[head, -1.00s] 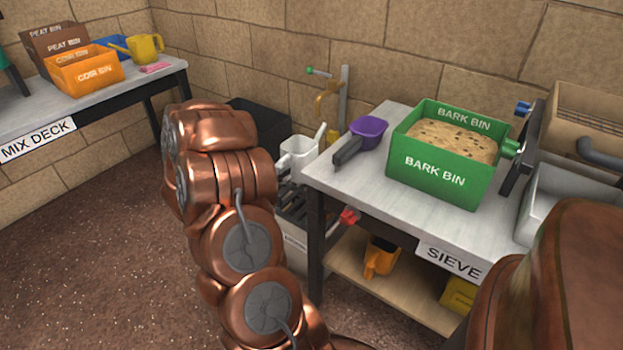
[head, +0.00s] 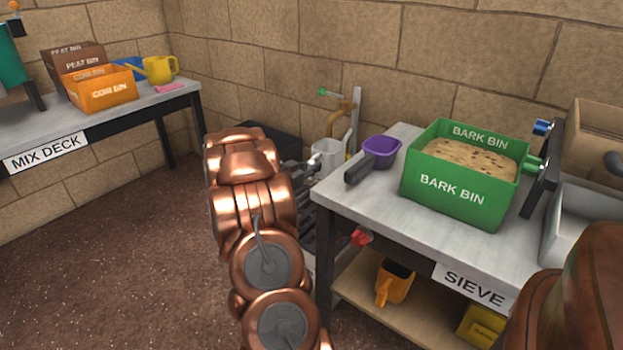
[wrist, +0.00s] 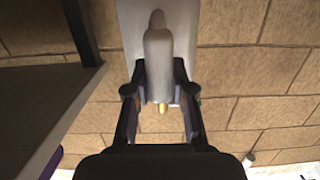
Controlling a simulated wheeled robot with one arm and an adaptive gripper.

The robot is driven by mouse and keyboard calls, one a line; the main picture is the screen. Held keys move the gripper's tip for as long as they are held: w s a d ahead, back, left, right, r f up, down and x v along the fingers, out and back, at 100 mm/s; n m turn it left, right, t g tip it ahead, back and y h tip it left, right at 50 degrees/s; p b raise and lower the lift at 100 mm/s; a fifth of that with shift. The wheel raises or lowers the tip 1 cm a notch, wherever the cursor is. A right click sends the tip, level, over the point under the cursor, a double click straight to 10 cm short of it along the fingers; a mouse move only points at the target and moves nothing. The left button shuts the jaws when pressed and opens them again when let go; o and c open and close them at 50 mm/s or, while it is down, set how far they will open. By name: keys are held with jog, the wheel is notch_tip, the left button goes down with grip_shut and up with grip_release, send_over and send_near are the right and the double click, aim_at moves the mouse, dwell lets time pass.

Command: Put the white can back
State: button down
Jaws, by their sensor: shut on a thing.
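The white can (head: 326,154) is beyond the left end of the sieve table in the head view, near the wall. My gripper shows in the wrist view (wrist: 158,82), shut on a pale upright part of the white can (wrist: 158,45), probably its handle. The wider pale body shows behind that part. In the head view my copper arm hides part of the gripper area. I cannot tell whether the can touches anything below it.
The sieve table (head: 375,205) holds a purple scoop (head: 382,151) and the green bark bin (head: 452,190). A metal stand with a tap (head: 354,115) is close behind the can. A dark box (head: 262,140) is by the wall. The mix deck (head: 120,118) is at left; open floor lies between.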

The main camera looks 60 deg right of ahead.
aim_at(309, 178)
jog(key=shift+f+b, duration=1.05)
jog(key=shift+f, duration=0.7)
jog(key=shift+f, duration=0.25)
jog(key=c, duration=1)
grip_release()
jog(key=shift+r, duration=0.1)
